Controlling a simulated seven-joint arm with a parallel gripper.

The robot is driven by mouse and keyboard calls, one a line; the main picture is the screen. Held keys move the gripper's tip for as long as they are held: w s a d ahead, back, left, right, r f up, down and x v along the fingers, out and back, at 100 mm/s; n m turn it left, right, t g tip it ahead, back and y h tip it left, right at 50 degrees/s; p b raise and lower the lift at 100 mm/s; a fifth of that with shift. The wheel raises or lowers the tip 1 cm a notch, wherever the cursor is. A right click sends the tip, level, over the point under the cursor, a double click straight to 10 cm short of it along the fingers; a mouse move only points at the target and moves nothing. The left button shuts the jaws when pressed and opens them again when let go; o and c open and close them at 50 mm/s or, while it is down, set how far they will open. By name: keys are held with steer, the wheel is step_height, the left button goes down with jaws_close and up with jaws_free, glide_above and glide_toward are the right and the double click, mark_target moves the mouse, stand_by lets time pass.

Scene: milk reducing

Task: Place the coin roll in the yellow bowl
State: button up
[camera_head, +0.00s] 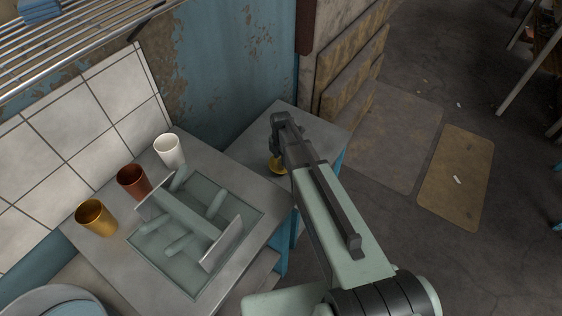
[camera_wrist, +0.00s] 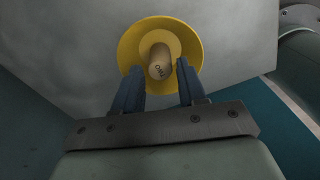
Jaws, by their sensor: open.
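The yellow bowl (camera_wrist: 134,44) stands on a grey counter and fills the upper middle of the wrist view. In the head view only part of the yellow bowl (camera_head: 277,166) shows, with my gripper covering the rest. The coin roll (camera_wrist: 160,62) is a tan cylinder with dark lettering on its end. It appears inside the bowl's outline, between the fingertips; I cannot tell whether it touches the bowl's bottom. My gripper (camera_wrist: 158,78) is open, its two blue-grey fingers on either side of the roll's near end. In the head view my gripper (camera_head: 278,150) is over the bowl.
A grey counter (camera_head: 190,292) at left holds a gold cup (camera_head: 96,218), a brown cup (camera_head: 133,182), a white cup (camera_head: 169,150) and a recessed tray with a grey-green rack (camera_head: 190,215). A blue wall (camera_head: 235,80) stands behind. The bowl's counter (camera_head: 325,135) has bare room around it.

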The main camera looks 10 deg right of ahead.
step_height(320, 180, up, 8)
steer(key=shift+r, duration=0.25)
stand_by(0.6)
steer(key=d+f+m+t, duration=0.1)
steer(key=d+f+m, duration=0.4)
steer(key=d+m, duration=0.5)
steer(key=d+f+m+t, duration=0.2)
steer(key=d+f+m, duration=0.3)
steer(key=d, duration=0.9)
steer(key=d+f+m+t, duration=0.1)
steer(key=d+f+m, duration=0.3)
steer(key=d+m, duration=0.65)
steer(key=s+a+f+g, duration=0.2)
steer(key=s+a+f, duration=0.2)
steer(key=s+a, duration=0.25)
steer(key=s+a+f+g+y, duration=0.1)
steer(key=s+a+f, duration=0.2)
steer(key=s+a, duration=0.35)
steer(key=s+a+f+g, duration=0.2)
steer(key=s+a+f, duration=0.2)
steer(key=s+a, duration=0.25)
steer(key=s+a+n+g, duration=0.1)
steer(key=s+a, duration=0.5)
steer(key=s, duration=0.6)
steer(key=s+a+r+g, duration=0.1)
steer(key=s+a+g, duration=0.3)
steer(key=s, duration=0.8)
steer(key=shift+a+n+g+h, duration=0.3)
steer(key=shift+a+n+h, duration=0.1)
steer(key=shift+a, duration=0.7)
